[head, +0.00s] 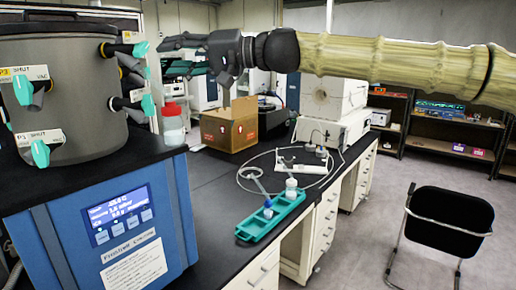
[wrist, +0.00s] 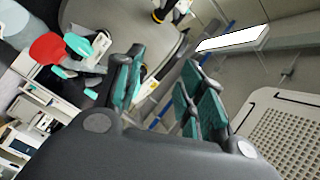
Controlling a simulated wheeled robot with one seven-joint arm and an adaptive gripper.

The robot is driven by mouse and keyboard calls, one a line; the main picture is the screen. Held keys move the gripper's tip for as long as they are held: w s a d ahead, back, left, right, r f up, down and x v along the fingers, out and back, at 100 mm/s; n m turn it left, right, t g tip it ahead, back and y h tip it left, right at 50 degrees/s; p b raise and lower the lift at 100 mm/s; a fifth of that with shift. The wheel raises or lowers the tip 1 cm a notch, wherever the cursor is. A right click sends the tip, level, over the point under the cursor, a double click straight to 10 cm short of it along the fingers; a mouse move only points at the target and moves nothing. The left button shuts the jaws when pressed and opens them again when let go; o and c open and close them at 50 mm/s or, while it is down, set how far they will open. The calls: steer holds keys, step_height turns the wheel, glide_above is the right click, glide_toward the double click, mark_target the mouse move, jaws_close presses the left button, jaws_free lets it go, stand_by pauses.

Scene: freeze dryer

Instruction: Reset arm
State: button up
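My arm stretches across the top of the head view from the right, in a ribbed pale yellow sleeve. My gripper (head: 168,57) is at its left end, raised above the bench and beside the freeze dryer's valves. In the wrist view my gripper (wrist: 163,88) shows two teal-padded fingers with a clear gap between them. It is open and nothing is held. The freeze dryer's grey drum (head: 70,90) stands at the left, with labelled black ports and teal valve handles (head: 149,104). Its blue body (head: 160,215) carries a lit display.
A teal rack (head: 272,222) with small vessels sits on the black bench (head: 205,240). Behind it are tubing, an open cardboard box (head: 228,125) and a red-capped bottle (head: 172,124). White equipment (head: 330,130) stands further back. A black chair (head: 447,222) is on the right floor.

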steer(key=w+a+f+m+h, duration=0.2)
steer(key=f, duration=1.4)
steer(key=w+a+f+m+h, duration=0.1)
steer(key=w+a+f+h, duration=0.1)
steer(key=f, duration=1.4)
steer(key=s+d+f+m+h, duration=0.1)
steer(key=s+d+f+h, duration=0.15)
steer(key=f, duration=0.75)
steer(key=s+d+f+h, duration=0.1)
steer(key=s+d+f, duration=0.15)
steer(key=f, duration=0.85)
steer(key=s+d+f+m+h, duration=0.1)
steer(key=s+d+f, duration=0.15)
steer(key=f, duration=0.75)
steer(key=s+d+f+g+h, duration=0.1)
steer(key=s+d+f+h, duration=0.1)
steer(key=s+d+f, duration=0.7)
steer(key=s+d+f+g+h, duration=0.15)
steer(key=s+d+f, duration=0.45)
steer(key=f, duration=0.6)
steer(key=s+d+f+h, duration=0.2)
steer(key=s+d+f, duration=0.1)
steer(key=s+d, duration=0.6)
steer(key=s+d+f+h, duration=0.3)
steer(key=s+d, duration=0.7)
steer(key=d, duration=0.1)
steer(key=shift+d+f+n+b, duration=0.3)
steer(key=shift+d+n+b, duration=0.05)
steer(key=shift+n+b, duration=0.05)
